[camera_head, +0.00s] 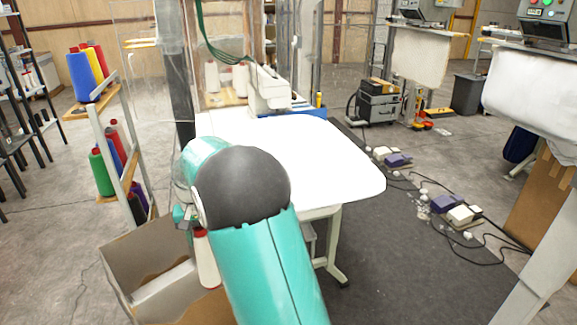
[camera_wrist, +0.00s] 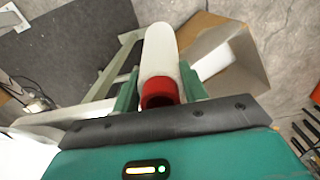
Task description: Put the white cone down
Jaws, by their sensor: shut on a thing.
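The white cone (camera_head: 207,264) has a red top and hangs roughly upright below my arm in the head view, beside the cardboard box. In the wrist view the same white cone (camera_wrist: 160,52) lies between the two green fingers of my gripper (camera_wrist: 159,86), with its red end nearest the camera. My gripper is shut on it. In the head view my gripper (camera_head: 184,215) is mostly hidden behind my own arm.
An open cardboard box (camera_head: 115,270) stands at lower left, with a white long object (camera_head: 165,283) inside. A thread rack (camera_head: 118,165) with coloured cones stands behind it. A white sewing table (camera_head: 330,160) fills the middle. Purple and white items lie on the dark mat (camera_head: 400,255).

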